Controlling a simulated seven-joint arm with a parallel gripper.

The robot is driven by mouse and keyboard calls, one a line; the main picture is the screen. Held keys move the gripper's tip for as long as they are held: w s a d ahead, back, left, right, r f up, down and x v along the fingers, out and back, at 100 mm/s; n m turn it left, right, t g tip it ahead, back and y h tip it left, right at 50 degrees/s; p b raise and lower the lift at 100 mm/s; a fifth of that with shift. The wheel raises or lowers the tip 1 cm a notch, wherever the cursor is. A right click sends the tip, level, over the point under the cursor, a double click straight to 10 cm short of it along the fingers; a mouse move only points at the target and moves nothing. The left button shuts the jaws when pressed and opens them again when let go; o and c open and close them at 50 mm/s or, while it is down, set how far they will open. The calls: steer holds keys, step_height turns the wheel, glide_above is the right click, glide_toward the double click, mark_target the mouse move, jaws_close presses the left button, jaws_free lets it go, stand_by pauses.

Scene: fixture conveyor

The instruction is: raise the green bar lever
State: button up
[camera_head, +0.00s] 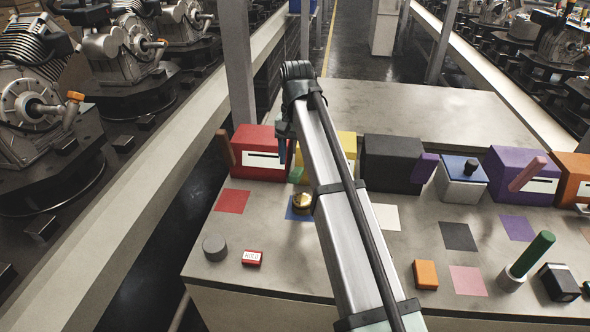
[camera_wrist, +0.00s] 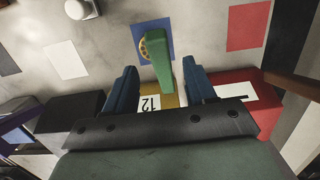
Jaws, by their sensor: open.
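In the wrist view, the green bar lever (camera_wrist: 160,62) sticks out from the yellow box (camera_wrist: 175,99), which has a white label reading 12. My gripper (camera_wrist: 159,68) is open, with one dark blue finger on each side of the lever. I see no clear contact, and I cannot tell how deep the lever sits between the fingers. In the head view, a small green piece of the lever (camera_head: 297,175) shows beside my arm, low in front of the yellow box (camera_head: 347,146). My arm hides most of that box.
The red box (camera_head: 262,150) with a brown lever stands left of the yellow box; the black box (camera_head: 391,163) stands right. A brass knob (camera_head: 303,203) sits on a blue square in front.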

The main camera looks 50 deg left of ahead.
mark_target(295, 183)
steer(key=shift+t+y, duration=0.4)
steer(key=r, duration=0.4)
steer(key=shift+s+d+r, duration=0.1)
steer(key=shift+s+d, duration=0.2)
steer(key=shift+d, duration=0.1)
step_height(295, 183, down, 13)
steer(key=shift+f, duration=0.2)
steer(key=shift+c, duration=0.4)
jaws_close()
steer(key=shift+a, duration=0.1)
